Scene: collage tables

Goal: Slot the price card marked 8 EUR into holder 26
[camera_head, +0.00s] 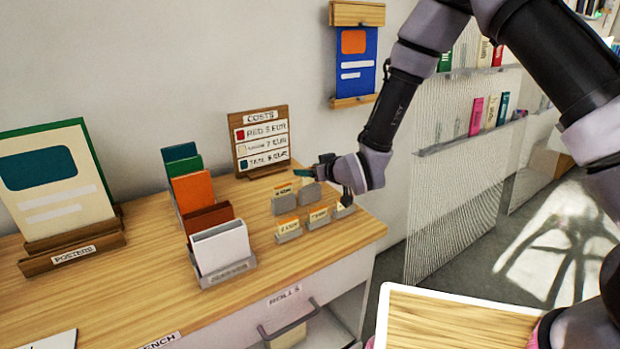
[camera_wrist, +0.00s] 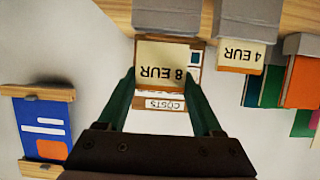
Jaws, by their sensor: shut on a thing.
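The price card marked 8 EUR (camera_wrist: 160,78) is cream and appears upside down in the wrist view. It is between the two green fingers of my gripper (camera_wrist: 163,92), which is shut on it. The card's edge meets a grey holder (camera_wrist: 167,16); I cannot tell whether it is seated in the slot. In the head view my gripper (camera_head: 313,173) is low over the back right of the bench, just above a grey holder (camera_head: 309,192). The card is not clear there. No holder number is readable, so I cannot tell which is 26.
Filled holders stand close by, including one at back left (camera_head: 284,205) and one in front (camera_head: 318,218). A card marked 4 EUR (camera_wrist: 240,54) sits in a neighbouring holder. The COSTS board (camera_head: 262,140) stands behind. A rack of coloured cards (camera_head: 223,250) stands left.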

